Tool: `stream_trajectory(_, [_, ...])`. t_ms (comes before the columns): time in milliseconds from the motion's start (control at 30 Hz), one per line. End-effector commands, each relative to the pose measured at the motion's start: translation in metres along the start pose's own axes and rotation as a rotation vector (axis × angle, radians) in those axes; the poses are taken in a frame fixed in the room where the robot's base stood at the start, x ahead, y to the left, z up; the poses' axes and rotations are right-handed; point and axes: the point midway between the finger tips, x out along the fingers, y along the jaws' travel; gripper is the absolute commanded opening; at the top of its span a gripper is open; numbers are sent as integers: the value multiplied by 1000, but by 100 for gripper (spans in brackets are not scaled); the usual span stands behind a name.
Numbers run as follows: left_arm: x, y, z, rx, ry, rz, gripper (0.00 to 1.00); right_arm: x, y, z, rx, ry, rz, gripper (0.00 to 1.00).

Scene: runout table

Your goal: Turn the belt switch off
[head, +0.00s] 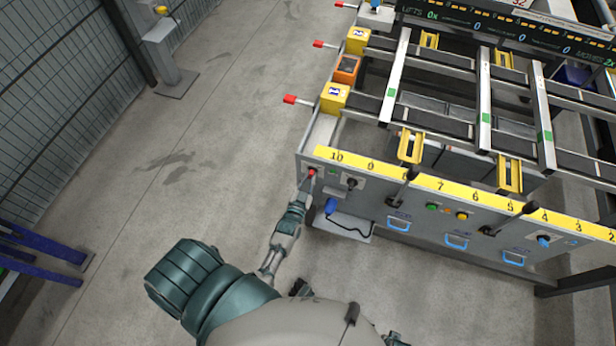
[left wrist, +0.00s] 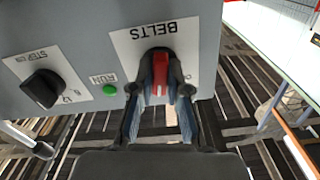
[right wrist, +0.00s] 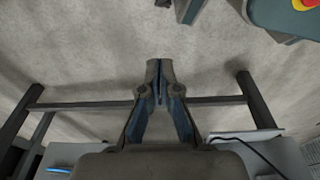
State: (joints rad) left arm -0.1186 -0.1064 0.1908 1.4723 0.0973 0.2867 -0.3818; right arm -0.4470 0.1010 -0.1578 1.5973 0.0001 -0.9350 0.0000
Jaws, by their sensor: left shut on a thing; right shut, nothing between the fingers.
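The belt switch (left wrist: 159,72) has a red handle on a white plate marked BELTS, seen upside down in the left wrist view. In the head view the switch (head: 312,172) is a small red spot at the left end of the table's front panel. My left gripper (left wrist: 160,92) is shut on the red handle, with one finger on each side of it. In the head view the left gripper (head: 306,184) reaches up to the panel. My right gripper (right wrist: 160,70) is shut and empty over the bare floor. The fingertips partly hide the switch plate's markings.
The runout table's yellow numbered strip (head: 455,188) runs above the panel. Black levers (head: 402,187) stick out further right.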

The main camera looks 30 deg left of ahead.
Motion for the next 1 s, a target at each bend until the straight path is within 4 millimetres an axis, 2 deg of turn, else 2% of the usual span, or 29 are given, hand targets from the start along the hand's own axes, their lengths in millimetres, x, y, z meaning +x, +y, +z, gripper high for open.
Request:
stream_trajectory(33, [-2,0,4,-43,-14,2,0,3,0,3,-1,-3,0,0])
stream_trajectory(500, [-3,1,6,-489,-17,1,0,26,-1,27,-5,-15,-1,0])
stream_trajectory(1000, [-4,2,8,-885,-19,-3,0,33,-1,36,-7,-20,-1,0])
